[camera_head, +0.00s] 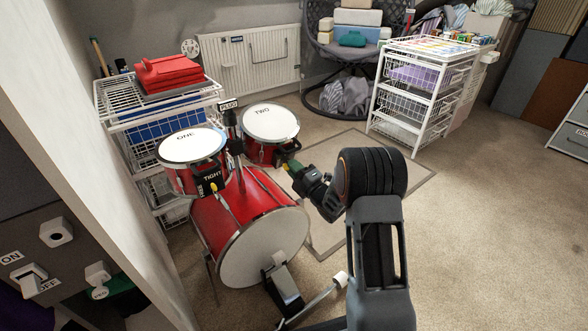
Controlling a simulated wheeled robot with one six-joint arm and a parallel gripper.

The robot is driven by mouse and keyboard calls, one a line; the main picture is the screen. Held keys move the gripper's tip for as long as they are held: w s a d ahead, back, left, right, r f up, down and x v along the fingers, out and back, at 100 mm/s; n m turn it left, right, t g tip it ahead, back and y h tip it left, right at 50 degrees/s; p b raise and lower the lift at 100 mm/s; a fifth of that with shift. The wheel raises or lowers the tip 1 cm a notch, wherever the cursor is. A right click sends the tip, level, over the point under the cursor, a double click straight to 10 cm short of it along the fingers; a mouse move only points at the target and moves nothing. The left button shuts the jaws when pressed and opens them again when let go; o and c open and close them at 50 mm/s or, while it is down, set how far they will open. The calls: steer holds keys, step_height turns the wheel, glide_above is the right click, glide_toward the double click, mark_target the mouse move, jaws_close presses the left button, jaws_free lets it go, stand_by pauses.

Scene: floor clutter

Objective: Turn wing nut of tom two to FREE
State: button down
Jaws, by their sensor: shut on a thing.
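Tom two (270,123), a red drum with a white head marked TWO, stands at the back right of the drum kit. My gripper (293,166) reaches in from the right to the front right side of tom two's shell. It is shut on the wing nut of tom two, a small yellow part (285,166) mostly hidden by the fingers. Which way the nut points, and any label by it, cannot be made out. Tom one (190,146), marked ONE, stands to the left. Its black plate (211,175) reads TIGHT, with a yellow wing nut (213,187) below.
The red bass drum (264,247) stands under the toms, with a pedal (285,285) in front. A black post marked PLUG (229,105) rises between the toms. White wire racks stand at left (150,115) and back right (430,65). Carpet at right is clear.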

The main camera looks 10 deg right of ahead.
steer(key=shift+a+r+n, duration=0.1)
steer(key=shift+r+n, duration=0.2)
steer(key=c, duration=1.2)
jaws_free()
steer(key=shift+o, duration=0.2)
steer(key=p+v, duration=0.2)
steer(key=v, duration=1.2)
steer(key=shift+f+p, duration=0.25)
steer(key=shift+p, duration=0.1)
